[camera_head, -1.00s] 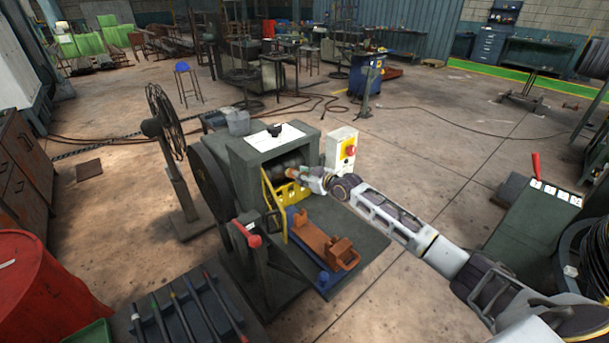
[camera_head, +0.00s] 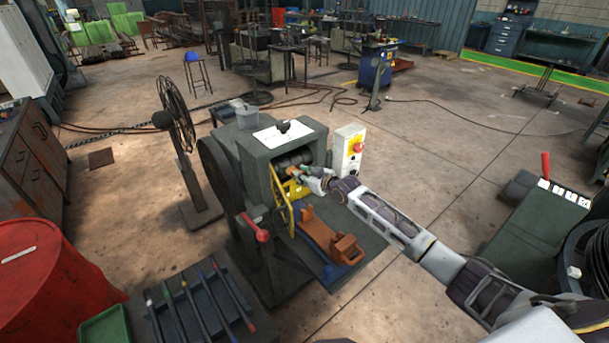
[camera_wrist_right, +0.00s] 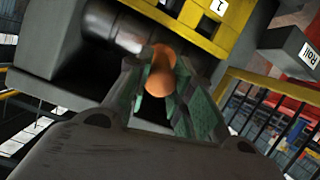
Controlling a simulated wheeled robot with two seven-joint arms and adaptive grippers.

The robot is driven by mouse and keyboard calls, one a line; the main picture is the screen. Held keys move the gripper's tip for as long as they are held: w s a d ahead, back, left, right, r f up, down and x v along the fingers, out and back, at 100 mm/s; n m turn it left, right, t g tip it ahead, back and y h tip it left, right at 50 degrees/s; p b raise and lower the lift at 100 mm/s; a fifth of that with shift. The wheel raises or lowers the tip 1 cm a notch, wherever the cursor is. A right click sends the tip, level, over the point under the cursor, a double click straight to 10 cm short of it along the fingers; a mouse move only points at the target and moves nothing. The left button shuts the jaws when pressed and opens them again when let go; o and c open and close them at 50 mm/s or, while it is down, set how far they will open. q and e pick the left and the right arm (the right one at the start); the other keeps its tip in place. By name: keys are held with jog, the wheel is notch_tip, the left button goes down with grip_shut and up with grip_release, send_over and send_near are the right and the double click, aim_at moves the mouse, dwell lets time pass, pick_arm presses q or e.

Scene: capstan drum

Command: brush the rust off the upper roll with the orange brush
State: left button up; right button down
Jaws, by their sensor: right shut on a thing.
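The grey machine (camera_head: 258,165) stands at centre, with dark grey rolls (camera_head: 293,158) in its front opening; the upper one is partly in shadow. My right gripper (camera_head: 300,175) is at this opening, just in front of the rolls. In the right wrist view its green-padded fingers (camera_wrist_right: 170,92) are shut on the orange brush (camera_wrist_right: 159,80), of which the rounded handle end shows. The brush's far end is hidden, so I cannot tell whether it touches a roll. A grey roll (camera_wrist_right: 118,32) shows just beyond it. My left gripper is not in view.
A yellow guard frame (camera_head: 292,195) stands left of my gripper, and a control box with a red button (camera_head: 350,150) stands right of the opening. An orange block on a blue base (camera_head: 335,245) lies in front. Open floor is to the right.

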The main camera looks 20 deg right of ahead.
jog(key=shift+a, duration=0.1)
jog(key=shift+s+a+p, duration=0.25)
jog(key=shift+a+p, duration=0.25)
jog(key=shift+a, duration=0.1)
jog(key=shift+s+a+p, duration=0.2)
jog(key=shift+a+p, duration=0.35)
jog(key=shift+a, duration=0.1)
jog(key=shift+s+a+p, duration=0.25)
jog(key=shift+a+p, duration=0.25)
jog(key=shift+a, duration=0.1)
jog(key=shift+s+d, duration=0.1)
jog(key=shift+s+d, duration=0.35)
jog(key=shift+s, duration=0.55)
jog(key=shift+s+d, duration=0.3)
jog(key=shift+s, duration=0.65)
jog(key=shift+s+d, duration=0.35)
jog(key=shift+s, duration=0.55)
jog(key=shift+s+d, duration=0.25)
jog(key=shift+s, duration=0.5)
jog(key=shift+s+d, duration=0.25)
jog(key=shift+s, duration=0.45)
jog(key=shift+w+f, duration=0.1)
jog(key=shift+f, duration=0.05)
